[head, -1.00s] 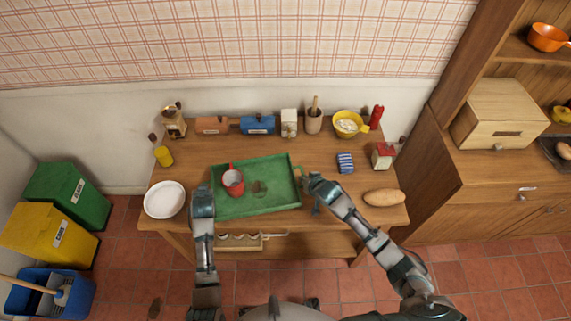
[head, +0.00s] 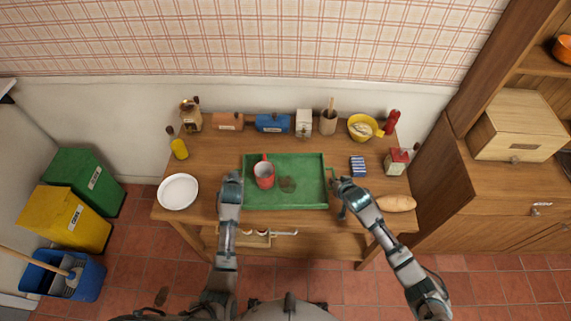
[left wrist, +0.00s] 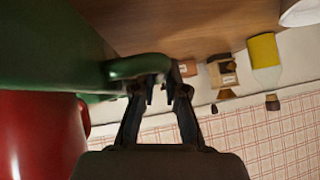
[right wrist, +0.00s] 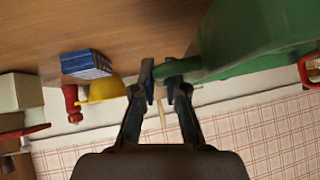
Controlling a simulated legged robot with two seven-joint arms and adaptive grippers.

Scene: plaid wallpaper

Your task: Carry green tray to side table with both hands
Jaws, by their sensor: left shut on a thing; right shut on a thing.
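The green tray (head: 305,195) is over the wooden table, near its front middle; I cannot tell if it touches the tabletop. A red mug (head: 264,176) stands in its left part, beside a dark round patch (head: 287,184). My left gripper (head: 232,178) is at the tray's left side; in the left wrist view its fingers (left wrist: 158,85) are shut on the green handle (left wrist: 140,66). My right gripper (head: 335,183) is at the right side; in the right wrist view its fingers (right wrist: 160,80) are shut on the other handle (right wrist: 178,67).
The wooden table (head: 215,150) holds a white plate (head: 178,191) at left, a bread loaf (head: 396,203) and a blue striped item (head: 358,166) at right. Canisters and a yellow bowl (head: 364,127) line the back. Bins (head: 66,217) stand left; a wooden cabinet (head: 500,200) stands right.

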